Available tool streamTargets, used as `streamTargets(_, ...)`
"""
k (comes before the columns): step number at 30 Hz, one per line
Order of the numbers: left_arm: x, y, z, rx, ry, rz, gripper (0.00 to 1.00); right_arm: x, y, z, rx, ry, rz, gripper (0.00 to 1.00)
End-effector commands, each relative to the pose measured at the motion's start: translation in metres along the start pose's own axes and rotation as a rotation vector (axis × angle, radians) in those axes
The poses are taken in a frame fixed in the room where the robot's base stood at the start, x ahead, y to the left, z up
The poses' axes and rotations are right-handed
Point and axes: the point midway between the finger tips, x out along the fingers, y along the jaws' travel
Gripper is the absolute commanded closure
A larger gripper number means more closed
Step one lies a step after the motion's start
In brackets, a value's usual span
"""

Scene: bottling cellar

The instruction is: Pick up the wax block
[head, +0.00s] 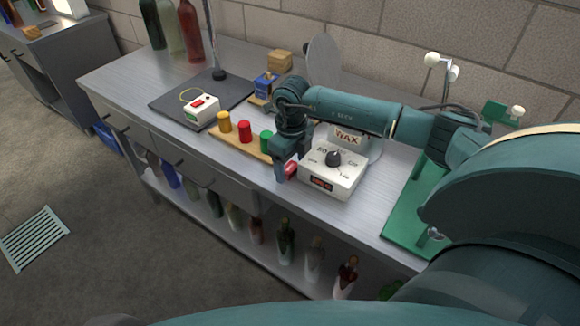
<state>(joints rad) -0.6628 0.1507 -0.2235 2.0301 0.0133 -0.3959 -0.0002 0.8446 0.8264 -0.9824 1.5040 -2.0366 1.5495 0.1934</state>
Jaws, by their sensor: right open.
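My right gripper (284,169) hangs down over the front part of the workbench, its jaws open. A small red piece (291,169) shows just beside its fingertips, partly hidden by the gripper; I cannot tell whether they touch. It may be the wax block, but its shape is unclear. A wooden board (224,139) left of the gripper bears a yellow piece (224,122), a red piece (244,132) and a green piece (266,142). My left gripper is out of view.
A dark mat (172,103) bears a stand and a small white box (202,110) with a red switch. Bottles (190,30) stand at the back left. A green board (408,208) lies at right. The bench's left front is clear.

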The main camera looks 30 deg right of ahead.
Motion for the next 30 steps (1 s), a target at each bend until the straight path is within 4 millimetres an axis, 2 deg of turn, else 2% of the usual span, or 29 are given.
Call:
streamTargets(8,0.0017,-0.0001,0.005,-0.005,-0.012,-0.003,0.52,0.0044,0.0001,0.0,-0.001,-0.001,0.0,0.29)
streamTargets(25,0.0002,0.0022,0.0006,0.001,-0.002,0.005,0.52,0.0038,-0.0001,0.0,-0.001,-0.001,0.0,0.76)
streamTargets(30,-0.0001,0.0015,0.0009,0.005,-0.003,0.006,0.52,0.0037,-0.0001,0.0,0.0,-0.001,0.0,0.77)
